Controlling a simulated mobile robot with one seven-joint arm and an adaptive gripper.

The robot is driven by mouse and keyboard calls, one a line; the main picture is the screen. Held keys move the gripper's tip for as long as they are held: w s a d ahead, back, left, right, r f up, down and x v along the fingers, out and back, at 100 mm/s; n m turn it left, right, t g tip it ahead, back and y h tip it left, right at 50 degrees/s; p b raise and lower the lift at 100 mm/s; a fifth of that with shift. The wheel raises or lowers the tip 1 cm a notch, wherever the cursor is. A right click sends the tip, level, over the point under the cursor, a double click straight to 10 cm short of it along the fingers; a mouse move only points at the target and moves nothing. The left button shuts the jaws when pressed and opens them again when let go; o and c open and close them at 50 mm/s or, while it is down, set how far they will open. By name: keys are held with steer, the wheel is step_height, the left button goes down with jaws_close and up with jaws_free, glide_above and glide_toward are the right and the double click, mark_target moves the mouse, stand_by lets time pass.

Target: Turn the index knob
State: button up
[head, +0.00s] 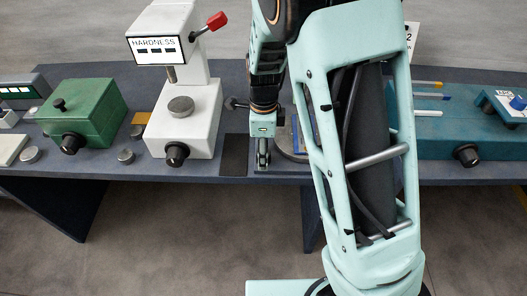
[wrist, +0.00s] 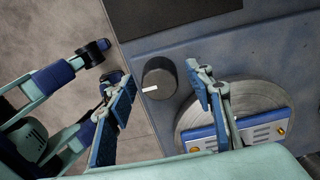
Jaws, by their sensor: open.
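The index knob (wrist: 159,77) is a dark, short cylinder with a white mark at its lower left edge. It stands on the edge of a blue-grey base (wrist: 250,52) in the wrist view. My gripper (wrist: 162,82) is open, with one blue-padded finger on each side of the knob. Gaps show between the knob and both fingers; I cannot tell the depth between them. The knob cannot be made out there.
A round metal plate (wrist: 191,111) carries a blue block (wrist: 262,131) close to the right finger. A white hardness tester (head: 189,125) and a green box (head: 88,108) stand left on the dark bench (head: 110,178). A teal plate (head: 440,145) lies right. Open floor is in front.

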step_height(320, 180, up, 12)
stand_by(0.6)
